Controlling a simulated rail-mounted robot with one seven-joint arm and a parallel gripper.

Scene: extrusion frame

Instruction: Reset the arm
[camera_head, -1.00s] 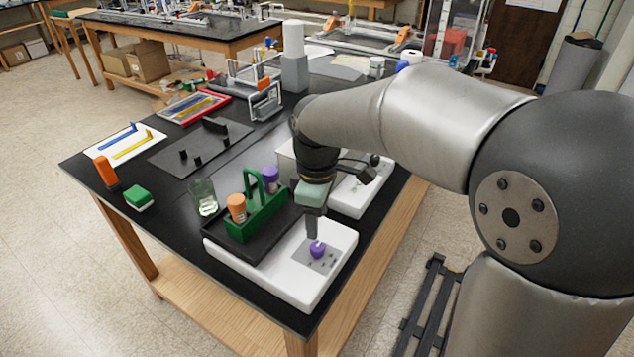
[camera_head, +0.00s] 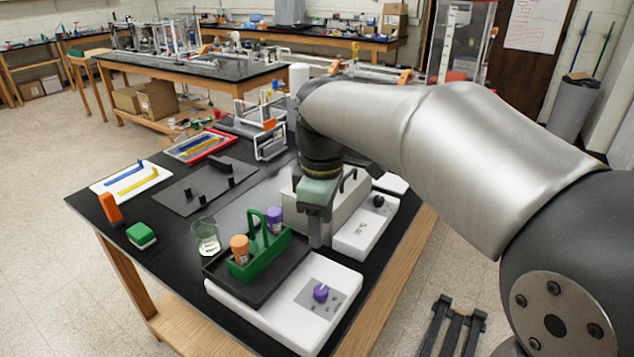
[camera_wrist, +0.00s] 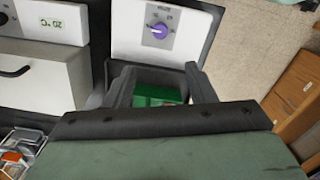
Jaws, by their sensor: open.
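My gripper (camera_head: 318,238) hangs pointing down above the black bench, behind the white device with the purple knob (camera_head: 320,292). In the wrist view its two dark fingers (camera_wrist: 160,88) are spread apart with nothing held between them. Part of a green object (camera_wrist: 157,95) shows beyond the gap between the fingers, and the purple knob (camera_wrist: 159,31) shows past the fingertips. My arm reaches in from the right of the head view.
A green rack (camera_head: 262,255) with orange-capped and purple-capped bottles stands on a black tray, beside a glass beaker (camera_head: 206,236). A white box (camera_head: 335,200) and a second white device (camera_head: 365,228) are close to my gripper. The bench's left holds small parts and trays.

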